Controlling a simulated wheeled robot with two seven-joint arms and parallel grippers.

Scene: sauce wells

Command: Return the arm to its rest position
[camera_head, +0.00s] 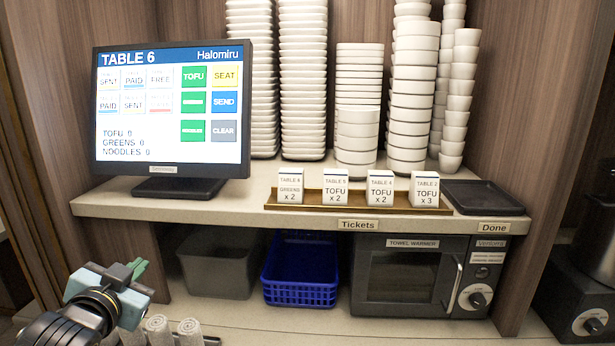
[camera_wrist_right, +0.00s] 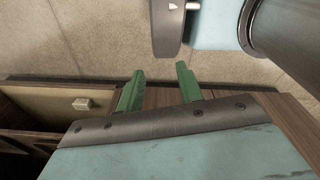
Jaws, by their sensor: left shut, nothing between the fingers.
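My left gripper (camera_head: 138,268) is low at the left in the head view, in front of the shelf and below the screen. Its green fingers are shut with nothing between them. My right gripper (camera_wrist_right: 158,78) shows only in the right wrist view. Its two green fingers stand apart with an empty gap between them, above a floor and a wooden edge. The right arm is not in the head view.
An order screen (camera_head: 170,105) stands on the shelf (camera_head: 225,207). Ticket blocks stand on a brown tray (camera_head: 307,200), with stacked bowls behind. Below are a grey bin (camera_head: 222,262), a blue basket (camera_head: 300,275) and a towel warmer (camera_head: 405,275). Rolled towels (camera_head: 190,331) lie near my left gripper.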

